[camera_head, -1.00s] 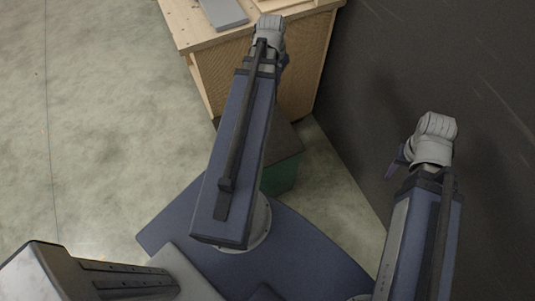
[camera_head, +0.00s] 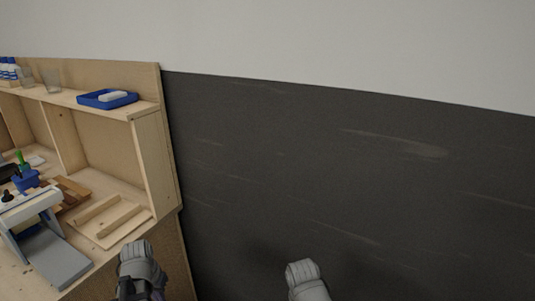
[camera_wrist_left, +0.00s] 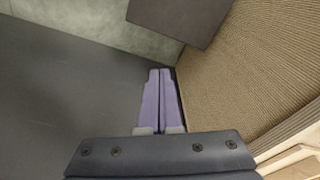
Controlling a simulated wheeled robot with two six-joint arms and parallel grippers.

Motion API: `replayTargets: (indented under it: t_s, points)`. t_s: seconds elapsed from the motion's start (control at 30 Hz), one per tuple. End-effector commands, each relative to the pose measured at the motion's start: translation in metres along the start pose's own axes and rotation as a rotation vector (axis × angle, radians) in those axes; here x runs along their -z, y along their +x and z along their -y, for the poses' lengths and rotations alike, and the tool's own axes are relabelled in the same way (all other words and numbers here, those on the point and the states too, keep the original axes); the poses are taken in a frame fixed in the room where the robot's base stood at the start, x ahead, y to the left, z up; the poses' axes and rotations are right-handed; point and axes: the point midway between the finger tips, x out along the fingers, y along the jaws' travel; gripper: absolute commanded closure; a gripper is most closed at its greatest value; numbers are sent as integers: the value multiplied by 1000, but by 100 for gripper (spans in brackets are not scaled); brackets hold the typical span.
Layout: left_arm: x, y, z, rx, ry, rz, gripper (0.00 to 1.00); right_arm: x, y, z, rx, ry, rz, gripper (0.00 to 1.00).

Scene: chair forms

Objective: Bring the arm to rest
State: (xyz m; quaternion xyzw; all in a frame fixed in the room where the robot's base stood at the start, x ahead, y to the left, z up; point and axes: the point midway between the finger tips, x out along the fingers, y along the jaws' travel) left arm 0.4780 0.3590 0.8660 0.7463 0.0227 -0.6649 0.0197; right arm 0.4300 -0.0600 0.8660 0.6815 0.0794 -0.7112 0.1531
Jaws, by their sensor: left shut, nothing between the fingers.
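My left gripper (camera_wrist_left: 160,72) shows in the left wrist view. Its two purple fingers lie side by side, shut, with nothing between them. They hang in the narrow space between a dark wall and a ribbed brown panel, and I see no contact with either. The grey top of my right arm shows at bottom centre, in front of the dark wall. My right gripper is out of the picture.
The dark wall (camera_head: 350,190) fills the right of the head view. A wooden shelf unit (camera_head: 148,150) on the left holds a blue tray (camera_head: 92,101). The ribbed panel (camera_wrist_left: 245,75) is at right in the wrist view, with a dark box (camera_wrist_left: 180,15) above the fingers.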

Motion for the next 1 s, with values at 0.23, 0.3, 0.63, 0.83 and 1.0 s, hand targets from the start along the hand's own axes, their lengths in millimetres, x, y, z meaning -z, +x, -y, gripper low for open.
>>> replayTargets:
  t_s: [0.23, 0.3, 0.63, 0.83, 1.0]
  points:
    - [-1, -7, -130, 7, 166, 73, 100, 0, -7, -1, 0, 0, 0, 50]
    - [-8, -9, -163, 15, 209, 92, 100, 0, -9, -1, 0, 0, 0, 50]
    - [-50, -20, -273, 65, 364, 144, 100, -1, -15, -1, 0, 0, 0, 50]
    - [-63, -23, -294, 81, 395, 152, 100, -1, -15, -2, 0, 0, 0, 50]
    - [-64, -23, -295, 82, 396, 153, 100, -1, -15, -1, 0, 0, 0, 50]
